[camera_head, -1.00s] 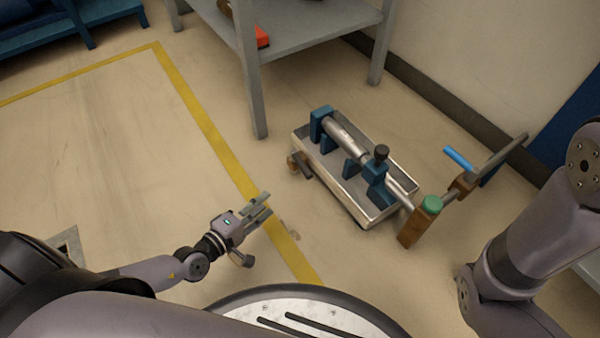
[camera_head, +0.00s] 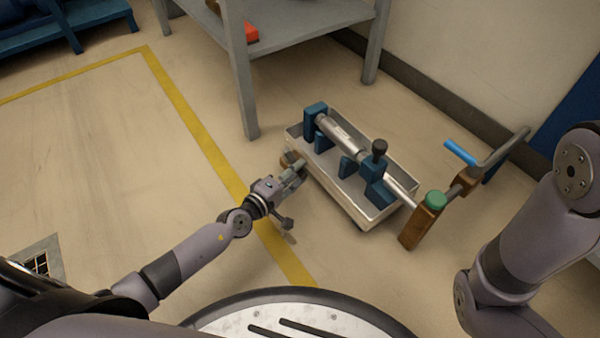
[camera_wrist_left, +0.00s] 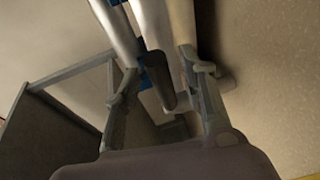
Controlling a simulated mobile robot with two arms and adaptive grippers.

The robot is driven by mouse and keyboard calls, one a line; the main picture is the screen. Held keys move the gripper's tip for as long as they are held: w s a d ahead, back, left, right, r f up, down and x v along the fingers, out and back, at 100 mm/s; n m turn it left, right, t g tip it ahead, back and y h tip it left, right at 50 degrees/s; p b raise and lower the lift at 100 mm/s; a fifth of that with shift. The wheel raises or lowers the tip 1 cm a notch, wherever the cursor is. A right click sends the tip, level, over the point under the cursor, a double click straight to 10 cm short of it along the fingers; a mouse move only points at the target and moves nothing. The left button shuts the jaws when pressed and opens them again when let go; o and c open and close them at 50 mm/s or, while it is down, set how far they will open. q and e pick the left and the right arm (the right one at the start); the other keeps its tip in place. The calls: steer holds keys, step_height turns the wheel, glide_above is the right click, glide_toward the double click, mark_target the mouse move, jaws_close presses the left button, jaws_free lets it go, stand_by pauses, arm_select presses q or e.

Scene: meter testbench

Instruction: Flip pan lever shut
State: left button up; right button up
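The pan (camera_head: 352,205) is a pale metal tray on the floor beneath the pipe rig. A small brass-coloured fitting (camera_head: 289,159) sits at its left end, with its dark lever partly hidden by my left gripper in the head view. My left gripper (camera_head: 293,175) is beside that end of the pan. In the left wrist view its two fingers (camera_wrist_left: 165,85) are apart. A dark, rod-like lever handle (camera_wrist_left: 159,80) shows in the gap between them; I cannot tell whether either finger touches it. My right gripper is out of view; only the right arm shows.
Blue supports carry a metal pipe (camera_head: 343,138) over the pan. A green-capped brown block (camera_head: 421,219) and a blue-handled valve (camera_head: 460,152) stand at the right. A grey table (camera_head: 300,38) is behind.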

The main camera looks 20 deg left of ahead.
arm_select(q)
steer(key=shift+x, duration=1)
steer(key=shift+c, duration=0.2)
jaws_close()
